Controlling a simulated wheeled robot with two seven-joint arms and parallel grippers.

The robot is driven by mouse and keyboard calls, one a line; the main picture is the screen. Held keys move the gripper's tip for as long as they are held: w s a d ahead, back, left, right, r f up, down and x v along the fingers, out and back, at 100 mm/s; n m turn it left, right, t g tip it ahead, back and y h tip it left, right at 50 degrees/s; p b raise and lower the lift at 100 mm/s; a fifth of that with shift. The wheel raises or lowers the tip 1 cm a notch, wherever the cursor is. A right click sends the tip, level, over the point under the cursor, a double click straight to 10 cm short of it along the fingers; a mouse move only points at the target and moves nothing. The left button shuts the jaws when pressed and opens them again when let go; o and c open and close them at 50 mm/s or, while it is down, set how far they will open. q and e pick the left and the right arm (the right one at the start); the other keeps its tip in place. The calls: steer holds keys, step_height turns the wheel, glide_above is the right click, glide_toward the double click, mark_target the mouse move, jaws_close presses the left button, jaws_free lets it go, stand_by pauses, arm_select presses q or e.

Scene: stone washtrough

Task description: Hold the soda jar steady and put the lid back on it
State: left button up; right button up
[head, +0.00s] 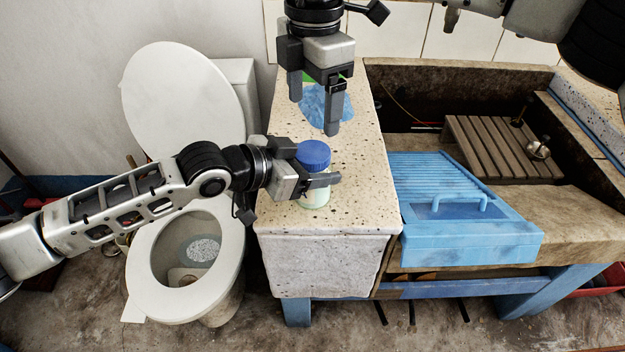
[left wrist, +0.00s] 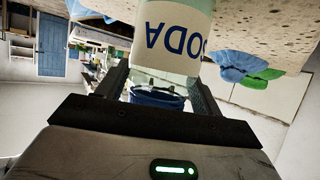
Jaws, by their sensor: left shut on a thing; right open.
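The soda jar (head: 315,199) stands on the speckled stone counter (head: 350,215). It is pale, and its SODA label appears upside down in the left wrist view (left wrist: 175,40). My left gripper (head: 322,182) is shut on the jar from the left, just below its top. The blue lid (head: 313,153) sits on top of the jar. It shows between the fingers in the left wrist view (left wrist: 157,97); I cannot tell whether it is tight. My right gripper (head: 314,112) is open and empty, pointing down above the counter behind the jar, apart from the lid.
A blue cloth (head: 341,106) lies behind my right gripper, with a green one (head: 345,78) beyond it. A blue washboard (head: 440,180) and the trough with a slatted wooden rack (head: 490,140) are at right. A toilet (head: 233,245) stands at left. Counter right of the jar is clear.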

mark_target(313, 151)
steer(key=d+r+n+y, duration=0.1)
steer(key=n, duration=1)
steer(key=w+d+r+n+g+y, duration=0.1)
steer(key=n, duration=1.1)
steer(key=d+r+n, duration=0.1)
steer(key=d+n, duration=0.1)
steer(key=n, duration=0.9)
steer(key=shift+w+r+n+y, duration=0.3)
steer(key=shift+w+y, duration=0.05)
steer(key=shift+y, duration=0.05)
steer(key=shift+a+f, duration=0.1)
steer(key=x, duration=1.1)
steer(key=shift+s+a+f, duration=0.2)
steer(key=shift+s+f, duration=0.1)
steer(key=shift+f, duration=0.05)
